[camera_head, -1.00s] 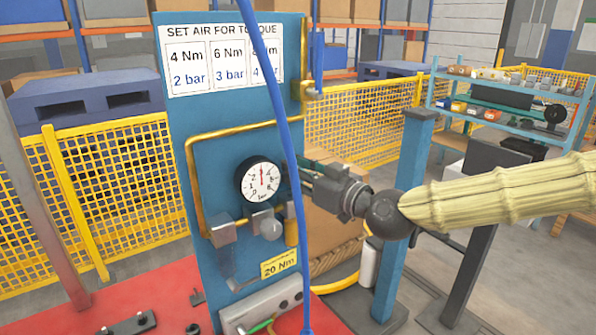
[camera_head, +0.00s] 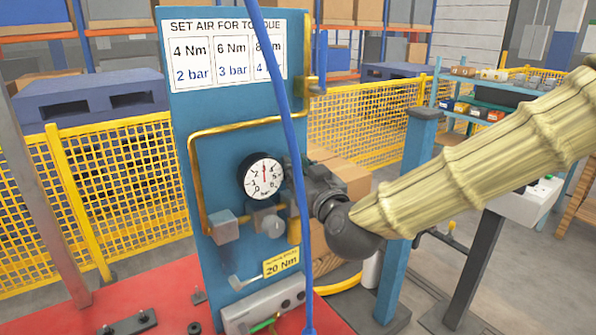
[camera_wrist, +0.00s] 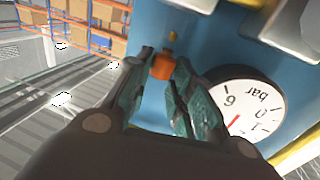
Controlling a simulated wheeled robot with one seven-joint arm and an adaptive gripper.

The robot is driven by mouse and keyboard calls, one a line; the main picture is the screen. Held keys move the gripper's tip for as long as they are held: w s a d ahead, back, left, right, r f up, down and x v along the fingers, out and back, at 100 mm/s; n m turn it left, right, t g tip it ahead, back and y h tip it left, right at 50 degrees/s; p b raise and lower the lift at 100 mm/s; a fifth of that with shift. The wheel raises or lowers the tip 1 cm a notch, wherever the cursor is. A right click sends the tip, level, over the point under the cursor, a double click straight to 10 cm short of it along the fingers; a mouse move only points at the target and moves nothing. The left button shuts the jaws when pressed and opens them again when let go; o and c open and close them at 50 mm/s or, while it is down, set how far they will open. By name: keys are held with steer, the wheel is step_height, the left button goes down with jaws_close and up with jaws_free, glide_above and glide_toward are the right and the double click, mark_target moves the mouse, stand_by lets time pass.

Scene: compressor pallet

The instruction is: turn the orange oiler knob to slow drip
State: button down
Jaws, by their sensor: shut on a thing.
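The orange oiler knob (camera_wrist: 163,66) shows in the wrist view between the two green fingertips of my gripper (camera_wrist: 168,60), in front of the blue panel. My gripper is shut on the knob. In the head view my gripper's wrist end is at the right edge of the blue panel (camera_head: 235,95), beside the gauge. There the knob and fingertips are hidden or too small to make out. The knob's setting and any drip cannot be read.
A round white gauge (camera_head: 264,177) is close beside my fingers, its needle pointing up. A blue hose (camera_head: 297,150) hangs in front of the panel. A brass pipe (camera_head: 192,165) runs around the gauge. A blue post (camera_head: 408,195) stands to the right.

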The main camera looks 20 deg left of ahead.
steer(key=shift+w+r+m+t+h, duration=0.1)
steer(key=shift+r+m+t+h, duration=0.1)
steer(key=shift+m+t+h, duration=0.15)
stand_by(0.3)
steer(key=c, duration=1.3)
jaws_free()
steer(key=shift+f, duration=0.15)
steer(key=shift+f, duration=0.1)
steer(key=shift+v, duration=4)
steer(key=shift+w+d, duration=0.1)
